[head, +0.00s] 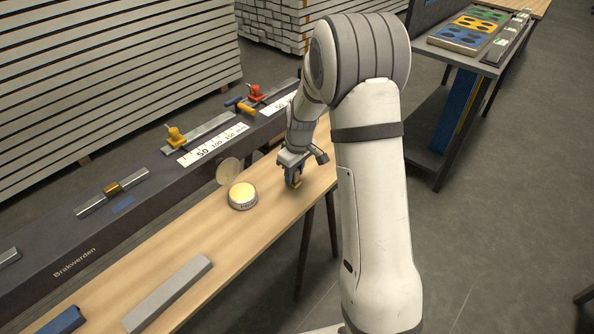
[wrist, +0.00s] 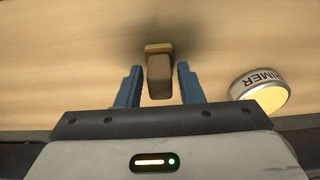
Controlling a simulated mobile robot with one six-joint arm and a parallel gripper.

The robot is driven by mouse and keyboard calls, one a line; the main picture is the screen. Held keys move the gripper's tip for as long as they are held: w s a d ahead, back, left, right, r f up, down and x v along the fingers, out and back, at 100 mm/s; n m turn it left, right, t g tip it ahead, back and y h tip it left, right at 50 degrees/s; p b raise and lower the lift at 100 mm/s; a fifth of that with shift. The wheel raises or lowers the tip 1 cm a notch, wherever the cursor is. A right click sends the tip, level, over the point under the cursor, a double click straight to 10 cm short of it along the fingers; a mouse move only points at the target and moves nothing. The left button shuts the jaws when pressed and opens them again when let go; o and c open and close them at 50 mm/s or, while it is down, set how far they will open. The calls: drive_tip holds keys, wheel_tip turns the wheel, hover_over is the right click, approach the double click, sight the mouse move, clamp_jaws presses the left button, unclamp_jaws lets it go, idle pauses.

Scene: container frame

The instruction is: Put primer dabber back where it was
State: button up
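The primer dabber (wrist: 159,74), a brown block with a tan pad at its far end, is between the two blue fingers of my gripper (wrist: 159,80) in the wrist view. A small gap shows on each side of it, so the fingers look open around it, not touching. In the head view my gripper (head: 293,176) is low over the wooden bench, and the dabber's tan pad (head: 297,184) shows just under it. The open primer tin (head: 242,196) with yellowish contents stands left of the gripper; it also shows in the wrist view (wrist: 245,83).
A round lid (head: 229,171) is tilted up behind the tin. A grey bar (head: 168,294) and a blue object (head: 62,320) lie nearer on the bench. A dark beam with clamps (head: 175,137) and a scale runs along the bench's far side. Bare wood lies between tin and bar.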

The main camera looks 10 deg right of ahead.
sight(298, 182)
drive_tip(key=shift+o, duration=0.7)
drive_tip(key=shift+r, duration=0.25)
drive_tip(key=s+r+m, duration=0.1)
drive_tip(key=s+r, duration=0.3)
drive_tip(key=r, duration=0.4)
drive_tip(key=s+r+m, duration=0.1)
drive_tip(key=s+r, duration=0.3)
drive_tip(key=r, duration=0.4)
drive_tip(key=s+r+m+t, duration=0.1)
drive_tip(key=s+m, duration=0.4)
drive_tip(key=s, duration=1.5)
drive_tip(key=shift+s+d+r+h, duration=0.15)
drive_tip(key=shift+d+r+h, duration=0.05)
drive_tip(key=shift+d+h, duration=0.25)
